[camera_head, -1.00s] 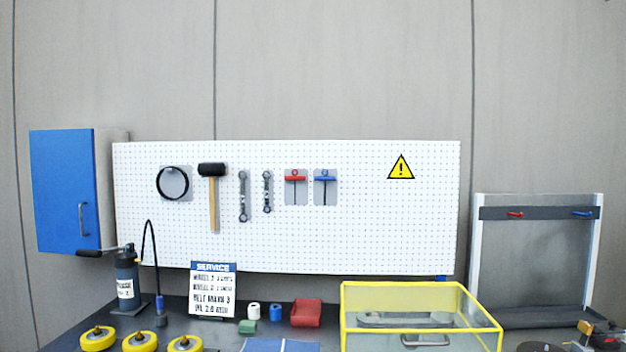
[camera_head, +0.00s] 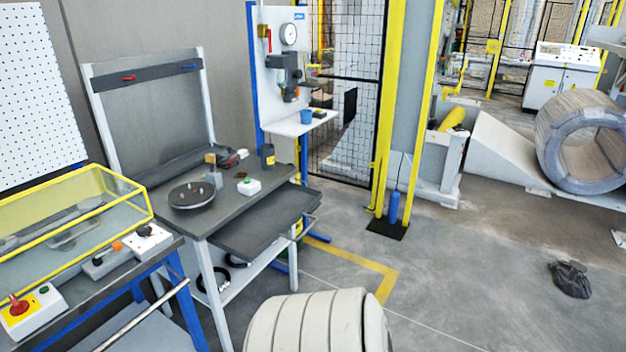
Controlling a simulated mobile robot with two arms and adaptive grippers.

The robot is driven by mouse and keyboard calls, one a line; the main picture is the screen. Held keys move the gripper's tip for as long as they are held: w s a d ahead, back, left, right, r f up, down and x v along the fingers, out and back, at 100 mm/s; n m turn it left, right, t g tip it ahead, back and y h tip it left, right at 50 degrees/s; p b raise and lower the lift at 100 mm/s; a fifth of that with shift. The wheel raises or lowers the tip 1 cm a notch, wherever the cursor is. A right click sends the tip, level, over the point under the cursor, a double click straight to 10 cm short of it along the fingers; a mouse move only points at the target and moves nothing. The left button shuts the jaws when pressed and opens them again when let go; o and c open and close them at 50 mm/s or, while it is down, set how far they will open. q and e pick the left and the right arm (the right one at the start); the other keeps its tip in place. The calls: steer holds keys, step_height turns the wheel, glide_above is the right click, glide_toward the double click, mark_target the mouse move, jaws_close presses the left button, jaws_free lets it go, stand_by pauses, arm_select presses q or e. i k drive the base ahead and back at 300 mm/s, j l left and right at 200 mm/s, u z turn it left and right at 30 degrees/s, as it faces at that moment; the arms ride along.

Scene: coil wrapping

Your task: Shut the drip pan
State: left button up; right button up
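The drip pan appears to be the dark grey shallow tray (camera_head: 262,222) under the top of the grey workbench (camera_head: 222,196). It sticks out well beyond the bench's front edge, so it stands open. A thin bar handle runs along its front, at its right end in the picture. Its rear part is hidden under the bench top. Neither of my grippers is in view, and nothing is seen touching the pan.
A yellow-framed clear case (camera_head: 140,188) is at left. A pale ribbed shape (camera_head: 318,325) fills the bottom centre. Open floor lies to the right.

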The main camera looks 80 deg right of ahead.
mark_target(250, 233)
steer(key=z, duration=2.5)
